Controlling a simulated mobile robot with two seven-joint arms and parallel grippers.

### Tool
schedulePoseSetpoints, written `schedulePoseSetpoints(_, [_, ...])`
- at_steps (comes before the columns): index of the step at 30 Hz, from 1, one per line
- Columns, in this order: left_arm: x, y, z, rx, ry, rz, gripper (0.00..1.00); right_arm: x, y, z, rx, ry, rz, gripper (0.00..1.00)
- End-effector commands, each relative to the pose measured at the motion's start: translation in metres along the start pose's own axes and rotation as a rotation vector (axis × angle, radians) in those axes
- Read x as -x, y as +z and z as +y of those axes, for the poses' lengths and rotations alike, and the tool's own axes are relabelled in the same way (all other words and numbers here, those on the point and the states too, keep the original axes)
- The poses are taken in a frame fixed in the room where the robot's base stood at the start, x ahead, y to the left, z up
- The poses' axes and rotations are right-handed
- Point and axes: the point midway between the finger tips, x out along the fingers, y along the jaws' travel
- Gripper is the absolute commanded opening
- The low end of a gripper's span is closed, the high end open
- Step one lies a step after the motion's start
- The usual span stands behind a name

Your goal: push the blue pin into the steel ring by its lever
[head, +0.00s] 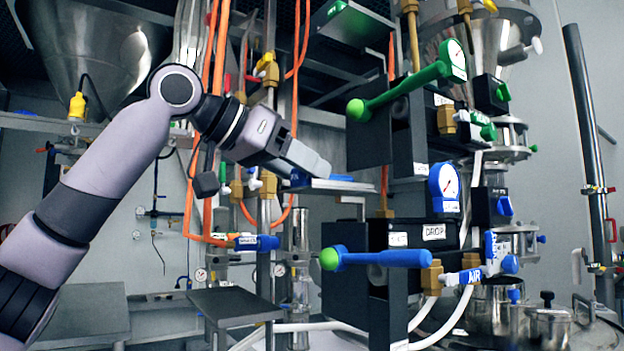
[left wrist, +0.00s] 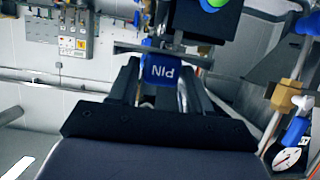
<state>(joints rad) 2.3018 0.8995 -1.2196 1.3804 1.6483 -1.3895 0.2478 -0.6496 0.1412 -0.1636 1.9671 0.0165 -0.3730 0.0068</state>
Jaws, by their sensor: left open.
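My left gripper (head: 308,163) reaches in from the left, its fingers at the left end of a blue-topped flat plate (head: 335,184). In the left wrist view the gripper (left wrist: 160,88) is open. A blue piece lettered PIN (left wrist: 161,70) shows between and just beyond its fingertips; I cannot tell whether they touch it. In the head view a bit of blue (head: 299,176) shows under the fingertips. The steel ring cannot be made out, and the pin's lower part is hidden. My right gripper is not in view.
A blue lever (head: 385,258) with a green ball end juts left below, from a black box marked DROP (head: 434,233). A green lever (head: 405,92) is above. Orange hoses (head: 220,60) hang behind my arm. A grey shelf (head: 235,304) is lower left.

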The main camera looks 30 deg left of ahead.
Motion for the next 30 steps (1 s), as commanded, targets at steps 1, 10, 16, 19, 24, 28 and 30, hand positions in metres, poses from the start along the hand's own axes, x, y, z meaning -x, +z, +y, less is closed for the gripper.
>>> schedulePoseSetpoints(1, [-0.004, 0.0, 0.0, 0.0, 0.0, -0.001, 0.49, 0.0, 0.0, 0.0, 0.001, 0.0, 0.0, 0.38])
schedulePoseSetpoints(10, [-0.007, 0.0, 0.0, 0.0, 0.0, 0.001, 0.42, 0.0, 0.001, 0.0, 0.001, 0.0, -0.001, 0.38])
schedulePoseSetpoints(16, [-0.007, -0.001, 0.0, 0.0, 0.0, 0.002, 0.07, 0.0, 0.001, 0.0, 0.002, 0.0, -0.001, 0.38])
schedulePoseSetpoints(19, [-0.007, -0.001, 0.0, 0.0, 0.0, 0.002, 0.07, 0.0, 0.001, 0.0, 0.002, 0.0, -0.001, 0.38])
schedulePoseSetpoints(24, [-0.006, -0.003, 0.0, 0.0, 0.0, 0.002, 0.07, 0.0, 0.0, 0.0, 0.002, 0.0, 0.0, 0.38])
schedulePoseSetpoints(28, [-0.002, -0.011, 0.0, 0.0, -0.001, 0.003, 0.07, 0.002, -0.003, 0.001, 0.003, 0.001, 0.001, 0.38])
schedulePoseSetpoints(30, [0.001, -0.019, 0.0, 0.001, 0.0, 0.004, 0.07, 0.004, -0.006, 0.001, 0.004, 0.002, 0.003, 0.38])
